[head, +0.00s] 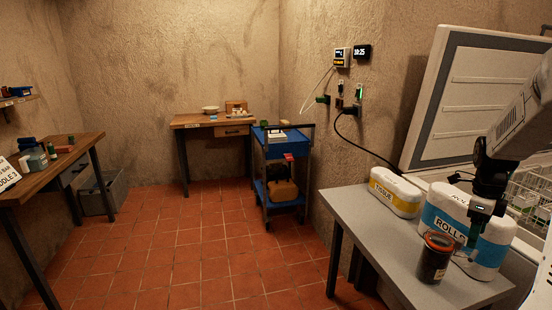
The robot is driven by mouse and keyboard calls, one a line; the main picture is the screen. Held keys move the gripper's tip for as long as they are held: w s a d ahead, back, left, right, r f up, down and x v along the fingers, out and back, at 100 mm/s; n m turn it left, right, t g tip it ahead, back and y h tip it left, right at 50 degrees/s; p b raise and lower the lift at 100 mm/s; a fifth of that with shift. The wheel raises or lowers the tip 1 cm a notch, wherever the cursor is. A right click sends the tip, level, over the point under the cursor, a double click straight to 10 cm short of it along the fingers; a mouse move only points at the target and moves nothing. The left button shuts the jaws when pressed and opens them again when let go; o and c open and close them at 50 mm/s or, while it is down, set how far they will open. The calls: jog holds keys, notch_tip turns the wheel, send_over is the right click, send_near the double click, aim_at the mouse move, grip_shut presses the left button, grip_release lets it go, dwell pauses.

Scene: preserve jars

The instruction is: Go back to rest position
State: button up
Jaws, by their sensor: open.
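My gripper (468,250) is at the right of the head view, pointing down over the grey table (378,235). Its jaws are open, and I see nothing held in them. A dark jar with an orange-red rim (434,260) stands upright on the table, just left of the gripper. I cannot tell whether the gripper touches it. My arm comes in from the right edge and hides part of the roll packs behind.
Packs of rolls (445,218) and a yellow tissue pack (395,192) stand on the grey table. An open white lid (465,90) rises behind, with a wire rack (528,190) at right. A blue cart (282,155) stands farther off. The tiled floor is clear mid-left.

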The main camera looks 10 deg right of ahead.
jog(key=s+a+r+n, duration=0.1)
jog(key=a+r+n, duration=0.25)
jog(key=a, duration=0.25)
jog(key=s+a+r+n+t, duration=0.1)
jog(key=s+a+r+n, duration=0.15)
jog(key=a+n, duration=0.35)
jog(key=a+r+n, duration=0.3)
jog(key=a+r, duration=0.1)
jog(key=a, duration=0.3)
jog(key=s+a+n+t, duration=0.1)
jog(key=s+a+n, duration=1.4)
jog(key=n, duration=0.2)
jog(key=shift+s+a+r+n, duration=0.15)
jog(key=shift+s+r+n, duration=0.2)
